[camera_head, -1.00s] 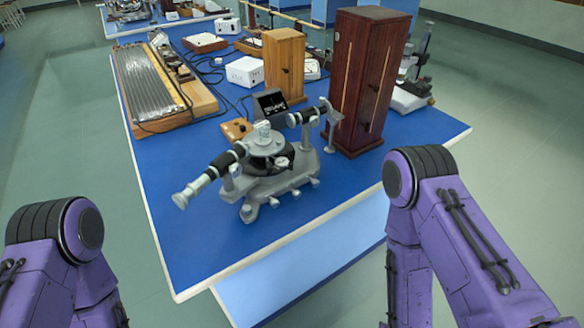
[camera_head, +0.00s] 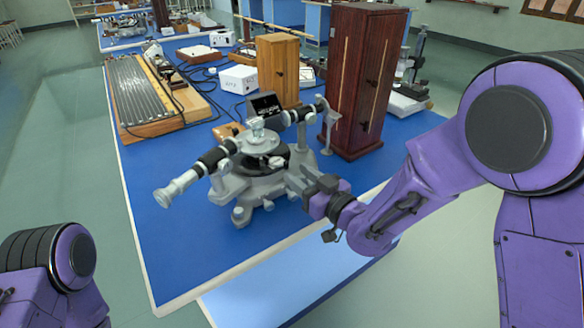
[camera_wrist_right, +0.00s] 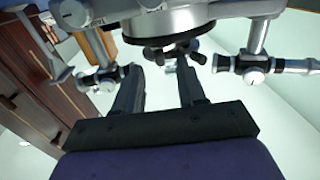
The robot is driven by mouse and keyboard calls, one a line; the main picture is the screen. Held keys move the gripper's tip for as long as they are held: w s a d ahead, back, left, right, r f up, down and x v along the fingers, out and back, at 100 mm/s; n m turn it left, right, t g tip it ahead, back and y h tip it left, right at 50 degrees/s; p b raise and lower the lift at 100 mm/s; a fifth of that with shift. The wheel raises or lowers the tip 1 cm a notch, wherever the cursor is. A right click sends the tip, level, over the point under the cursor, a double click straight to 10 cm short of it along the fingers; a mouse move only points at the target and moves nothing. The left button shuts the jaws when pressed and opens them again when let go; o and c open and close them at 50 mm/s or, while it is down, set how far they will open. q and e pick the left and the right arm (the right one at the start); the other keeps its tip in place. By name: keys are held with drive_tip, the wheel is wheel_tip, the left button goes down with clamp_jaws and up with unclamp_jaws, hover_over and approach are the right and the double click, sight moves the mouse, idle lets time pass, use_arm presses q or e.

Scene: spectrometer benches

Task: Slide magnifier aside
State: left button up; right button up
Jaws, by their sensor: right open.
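A grey spectrometer (camera_head: 258,182) with two black-banded telescope tubes stands near the blue bench's front edge. It also shows across the top of the right wrist view (camera_wrist_right: 185,18). A small grey upright stand (camera_head: 327,128) with a flat base stands between it and the tall dark wooden cabinet. I cannot tell for certain which part is the magnifier; this stand may be it. My right gripper (camera_head: 297,184) reaches in low at the spectrometer's right side. Its open fingers (camera_wrist_right: 160,72) hold nothing visible, with dark knobs just beyond them. My left gripper is out of view.
The dark cabinet (camera_head: 362,80) stands close behind the stand. A lighter wooden box (camera_head: 278,70), a small dark meter (camera_head: 265,103) and a wooden-based ribbed board (camera_head: 140,95) stand further back and left. Bare blue bench top (camera_head: 165,240) lies at the front left.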

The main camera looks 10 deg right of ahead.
sight(288, 167)
drive_tip(key=x, duration=0.3)
drive_tip(key=shift+w, duration=0.1)
drive_tip(key=shift+c, duration=0.3)
clamp_jaws()
